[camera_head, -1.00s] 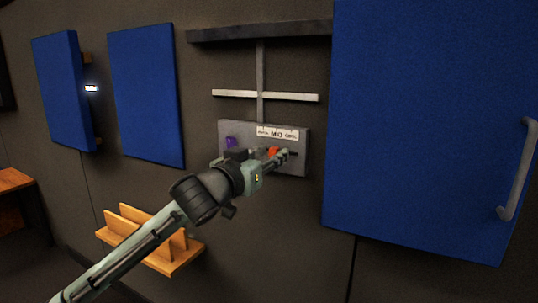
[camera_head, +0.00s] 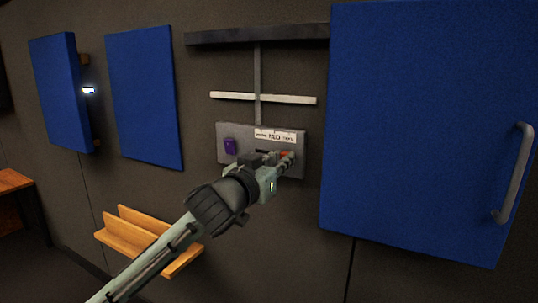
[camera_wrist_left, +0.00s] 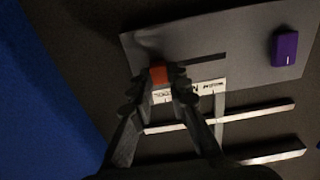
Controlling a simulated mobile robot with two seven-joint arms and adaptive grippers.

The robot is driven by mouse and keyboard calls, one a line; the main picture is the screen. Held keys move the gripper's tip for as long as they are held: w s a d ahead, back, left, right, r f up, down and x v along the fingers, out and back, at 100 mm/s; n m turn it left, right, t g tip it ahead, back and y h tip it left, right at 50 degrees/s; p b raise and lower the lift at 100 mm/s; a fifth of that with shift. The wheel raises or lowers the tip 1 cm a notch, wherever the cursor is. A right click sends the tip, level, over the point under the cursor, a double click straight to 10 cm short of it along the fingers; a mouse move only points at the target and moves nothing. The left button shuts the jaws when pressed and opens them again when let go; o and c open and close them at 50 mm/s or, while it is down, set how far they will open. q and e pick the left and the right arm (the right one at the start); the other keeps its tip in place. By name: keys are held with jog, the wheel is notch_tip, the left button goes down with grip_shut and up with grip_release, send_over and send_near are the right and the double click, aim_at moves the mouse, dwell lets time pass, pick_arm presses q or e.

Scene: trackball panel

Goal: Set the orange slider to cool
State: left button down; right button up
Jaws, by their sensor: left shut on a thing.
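The orange slider (camera_head: 286,154) sits toward the right end of its slot on the grey panel (camera_head: 223,155), under the COOL end of the white label (camera_head: 275,136). In the left wrist view the panel is upside down. There the orange slider (camera_wrist_left: 158,75) is at the left end of the dark slot (camera_wrist_left: 208,61), beside the label. My left gripper (camera_head: 288,161) is shut on the slider, with a finger on each side of it in the wrist view (camera_wrist_left: 159,80). My fingers partly hide the slider in the head view. My right gripper is not in view.
A purple block (camera_head: 230,146) is on the panel's left side. A large blue door (camera_head: 420,120) with a grey handle stands close on the right. White and grey bars (camera_head: 262,98) are above the panel, and a wooden rack (camera_head: 125,238) is below left.

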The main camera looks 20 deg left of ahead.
pick_arm(q)
jog(key=shift+d, duration=0.35)
jog(key=c, duration=1.4)
grip_release()
jog(key=shift+d, duration=0.1)
jog(key=shift+c, duration=0.2)
jog(key=shift+s, duration=0.1)
jog(key=s, duration=0.7)
jog(key=shift+s+a, duration=0.2)
jog(key=shift+a, duration=0.2)
jog(key=shift+f, duration=0.15)
